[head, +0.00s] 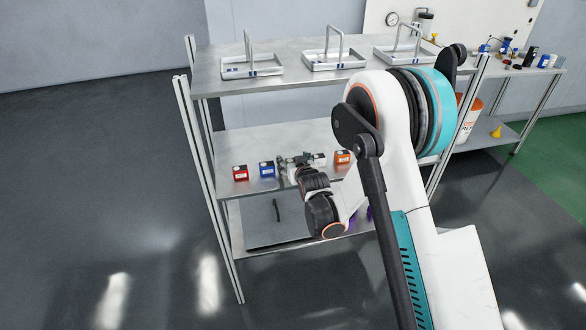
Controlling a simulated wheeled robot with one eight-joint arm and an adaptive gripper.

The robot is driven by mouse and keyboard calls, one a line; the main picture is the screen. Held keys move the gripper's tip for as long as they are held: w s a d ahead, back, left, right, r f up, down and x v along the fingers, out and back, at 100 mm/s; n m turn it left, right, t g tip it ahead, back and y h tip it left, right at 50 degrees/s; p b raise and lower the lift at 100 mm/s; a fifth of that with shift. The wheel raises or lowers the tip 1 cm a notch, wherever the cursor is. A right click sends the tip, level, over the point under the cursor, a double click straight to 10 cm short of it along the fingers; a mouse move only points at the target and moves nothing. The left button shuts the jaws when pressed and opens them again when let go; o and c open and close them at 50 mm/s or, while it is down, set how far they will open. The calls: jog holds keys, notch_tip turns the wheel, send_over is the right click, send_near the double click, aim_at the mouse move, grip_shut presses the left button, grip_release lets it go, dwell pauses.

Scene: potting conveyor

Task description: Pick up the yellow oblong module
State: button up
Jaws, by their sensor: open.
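I cannot make out a yellow oblong module on the shelves in the head view. My gripper (298,160) is small and dark, over the middle shelf (262,137) of a metal rack, amid a row of small box-shaped modules. It is open, and nothing shows clearly between its fingers. A red module (240,173) and a blue module (266,169) stand left of it. A white module (320,159) and an orange module (343,157) stand to its right. My gripper and wrist cover part of the row between the blue and white modules.
The top shelf (295,82) holds several white trays with handles, above my gripper. Rack posts (205,190) stand at the left. A dark thin object (277,210) lies on the lower shelf. A side table (535,75) with small items stands at right, with a yellow funnel (497,132) below.

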jog(key=shift+x, duration=0.9)
jog(key=shift+r, duration=0.1)
jog(key=shift+c, duration=0.3)
jog(key=c, duration=1.1)
jog(key=shift+c, duration=0.2)
